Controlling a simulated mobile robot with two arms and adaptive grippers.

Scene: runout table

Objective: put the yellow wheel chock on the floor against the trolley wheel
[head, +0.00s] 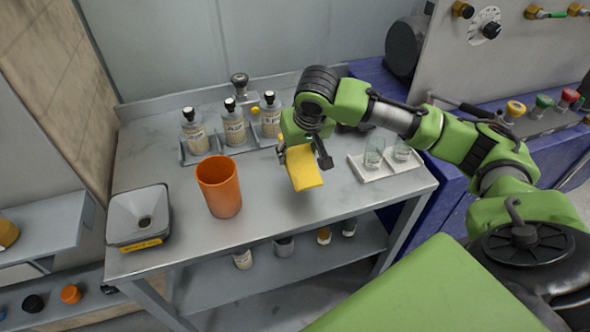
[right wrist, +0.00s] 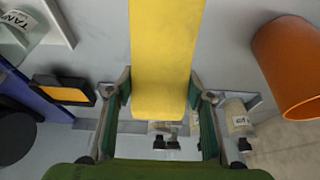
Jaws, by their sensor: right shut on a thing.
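The yellow wheel chock (head: 304,172) is a yellow block held above the grey metal table in the head view. My right gripper (head: 302,157) is shut on it, with a dark finger on each side. In the right wrist view the chock (right wrist: 165,55) extends from between the fingers of my right gripper (right wrist: 160,96) to the top edge. The trolley and its wheel do not show in either view. My left gripper is out of view.
The grey table (head: 270,200) holds an orange cup (head: 219,188), a grey funnel box (head: 138,216), a rack of labelled bottles (head: 234,128) and a white tray (head: 372,173) with glasses. Several jars stand on its lower shelf (head: 300,262). A blue bench (head: 548,150) stands at right.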

